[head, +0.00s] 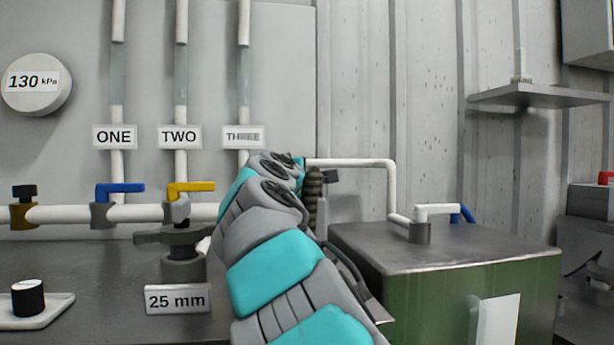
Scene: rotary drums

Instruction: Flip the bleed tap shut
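No tap carries a readable "bleed" label, so I cannot tell which is the bleed tap. A yellow tap handle (190,188) on the white pipe under the TWO sign points right, along the pipe. A blue tap handle (120,188) under the ONE sign also points right along the pipe. A brass valve with a black knob (24,192) sits at the pipe's left end. A blue handle (466,213) hangs down at the end of the white pipe on the green tank. My arm rises through the middle; my gripper is hidden beyond it or not distinguishable.
A green tank (450,295) with a grey lid stands at the right. A grey fitting (182,268) stands behind the 25 mm sign (177,300). A round 130 kPa gauge (36,100) is at upper left. A wall shelf (535,95) juts out at upper right.

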